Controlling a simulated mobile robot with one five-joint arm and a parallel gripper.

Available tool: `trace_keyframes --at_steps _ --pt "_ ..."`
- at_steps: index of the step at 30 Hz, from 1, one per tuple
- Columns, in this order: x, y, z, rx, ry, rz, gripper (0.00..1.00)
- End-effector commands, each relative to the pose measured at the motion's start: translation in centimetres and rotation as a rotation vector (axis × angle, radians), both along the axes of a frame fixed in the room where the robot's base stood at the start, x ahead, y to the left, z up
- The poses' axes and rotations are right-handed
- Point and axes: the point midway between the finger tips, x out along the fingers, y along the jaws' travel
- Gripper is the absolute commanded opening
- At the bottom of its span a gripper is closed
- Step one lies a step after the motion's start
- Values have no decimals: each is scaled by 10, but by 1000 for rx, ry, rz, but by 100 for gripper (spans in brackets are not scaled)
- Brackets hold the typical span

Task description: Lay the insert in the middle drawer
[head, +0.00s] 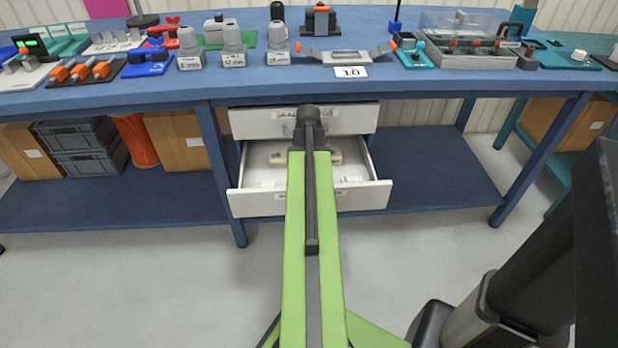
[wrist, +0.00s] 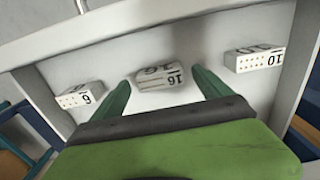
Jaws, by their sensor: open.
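A white drawer (head: 255,203) stands pulled out below a closed upper drawer (head: 250,122) under the bench; whether another is beneath it I cannot see. In the wrist view, a white insert marked 16 (wrist: 153,82) lies in the drawer, slightly turned. My gripper (wrist: 160,78) is open, with one green finger on each side of this insert and a gap showing at each side. In the head view my arm hides the gripper and this insert. White inserts marked 6 (wrist: 80,96) and 10 (wrist: 255,61) lie apart to the left and right.
The blue workbench (head: 230,92) above the drawers carries many fixtures and tools. Grey crates (head: 80,145) and a cardboard box (head: 177,140) stand on the lower shelf at left. The drawer walls and front edge bound the space around my gripper. The floor in front is clear.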

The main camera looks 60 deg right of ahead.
Motion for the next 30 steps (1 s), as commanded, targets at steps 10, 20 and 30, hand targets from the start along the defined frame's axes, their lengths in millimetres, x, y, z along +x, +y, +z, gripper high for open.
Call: trace_keyframes --at_steps 10,20,30 --pt "0 0 73 0 0 0 88" --pt "1 0 146 0 0 0 88" --pt "1 0 169 0 0 0 88"
